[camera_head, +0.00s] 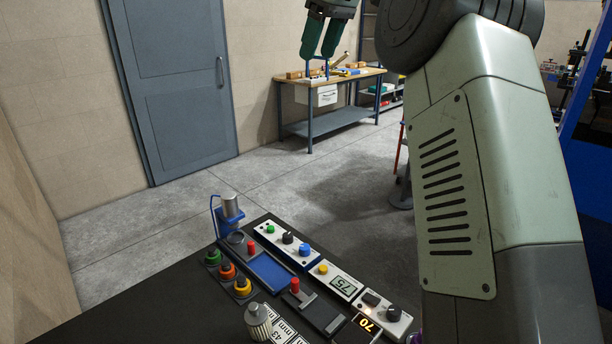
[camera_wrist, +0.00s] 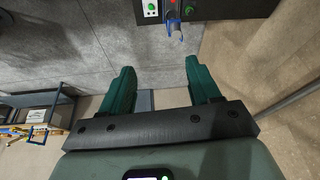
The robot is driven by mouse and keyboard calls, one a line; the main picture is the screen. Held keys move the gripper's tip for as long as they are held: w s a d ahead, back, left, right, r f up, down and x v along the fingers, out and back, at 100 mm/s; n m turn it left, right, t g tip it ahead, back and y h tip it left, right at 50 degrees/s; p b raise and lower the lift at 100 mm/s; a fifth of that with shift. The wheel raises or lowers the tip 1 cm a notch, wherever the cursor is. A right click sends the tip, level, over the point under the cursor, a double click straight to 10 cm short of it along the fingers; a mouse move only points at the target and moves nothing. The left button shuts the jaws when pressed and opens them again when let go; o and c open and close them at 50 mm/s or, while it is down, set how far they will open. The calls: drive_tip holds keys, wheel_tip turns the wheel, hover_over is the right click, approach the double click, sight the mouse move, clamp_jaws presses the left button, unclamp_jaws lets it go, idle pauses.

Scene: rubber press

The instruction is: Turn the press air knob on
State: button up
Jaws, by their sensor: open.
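My gripper (camera_head: 317,55) hangs at the top of the head view, high above the floor and well away from the black console (camera_head: 150,290). It is open, with green fingers and nothing between them; it also shows in the wrist view (camera_wrist: 160,68). A yellow knob (camera_head: 323,269) sits beside a "75" display (camera_head: 344,286). Another black knob (camera_head: 393,313) sits near a lit "70" display (camera_head: 366,324). I cannot tell which is the press air knob.
A blue stand (camera_head: 222,222) holds a silver cylinder (camera_head: 231,205) at the console's far edge. Several green, orange and yellow round pieces (camera_head: 227,271) stand nearby. My arm covers the right side. A workbench (camera_head: 334,82) and grey door (camera_head: 178,80) stand behind open floor.

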drive_tip(key=w+d+f, duration=0.1)
drive_tip(key=w+f, duration=0.2)
approach(305, 247)
drive_tip(key=shift+n+y, duration=0.4)
drive_tip(key=x, duration=0.8)
drive_tip(key=shift+w+d+f, duration=0.15)
drive_tip(key=shift+w+f, duration=0.05)
drive_tip(key=shift+f, duration=0.25)
drive_tip(key=shift+c, duration=0.3)
drive_tip(key=c, duration=1)
